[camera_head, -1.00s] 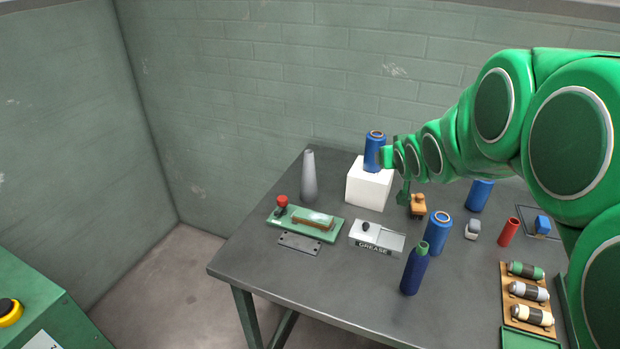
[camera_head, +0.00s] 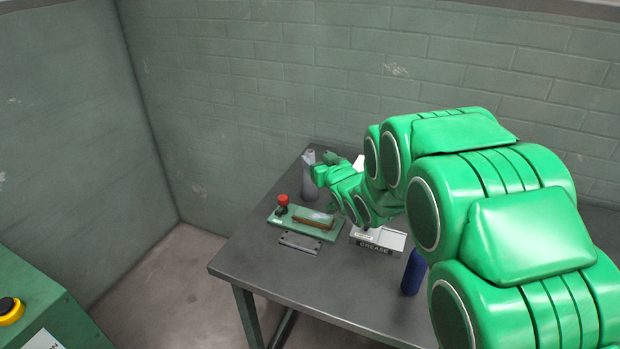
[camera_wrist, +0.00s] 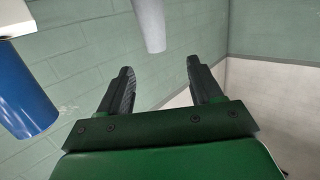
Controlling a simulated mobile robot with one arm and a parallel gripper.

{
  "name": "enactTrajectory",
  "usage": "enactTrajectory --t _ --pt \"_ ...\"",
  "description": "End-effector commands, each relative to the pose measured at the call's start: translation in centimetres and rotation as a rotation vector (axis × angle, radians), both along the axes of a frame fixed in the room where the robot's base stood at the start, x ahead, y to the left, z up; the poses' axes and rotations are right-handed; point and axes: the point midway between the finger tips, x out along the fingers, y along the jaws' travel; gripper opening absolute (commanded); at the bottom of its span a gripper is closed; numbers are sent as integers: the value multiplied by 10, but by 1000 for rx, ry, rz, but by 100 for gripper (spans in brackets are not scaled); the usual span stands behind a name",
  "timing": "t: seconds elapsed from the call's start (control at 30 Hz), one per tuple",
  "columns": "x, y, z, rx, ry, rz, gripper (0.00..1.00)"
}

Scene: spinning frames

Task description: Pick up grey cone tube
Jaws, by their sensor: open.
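The grey cone tube (camera_head: 309,187) stands upright near the table's back left edge, partly covered by my gripper in the head view. It also shows at the top of the wrist view (camera_wrist: 151,22), beyond the fingertips. My gripper (camera_wrist: 160,66) is open, with nothing between its two dark fingers. In the head view my gripper (camera_head: 324,162) is at the right of the tube's upper part. Whether it touches the tube there I cannot tell, but the wrist view shows a gap.
A green plate with a brown block (camera_head: 312,217) and a red knob (camera_head: 282,200) lies in front of the tube. The grease box (camera_head: 378,240) and a dark blue bottle (camera_head: 413,272) stand to the right. A blue cylinder (camera_wrist: 22,95) is close at left in the wrist view.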

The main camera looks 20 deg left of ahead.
Motion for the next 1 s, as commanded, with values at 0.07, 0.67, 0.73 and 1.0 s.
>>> enactTrajectory --t 0.07,0.67,0.73,1.0 --pt "0 0 -13 -3 4 0 65" --pt "20 19 -22 1 -1 0 65" --pt "22 21 -23 0 0 0 65" --pt "39 35 -32 -1 3 0 65"
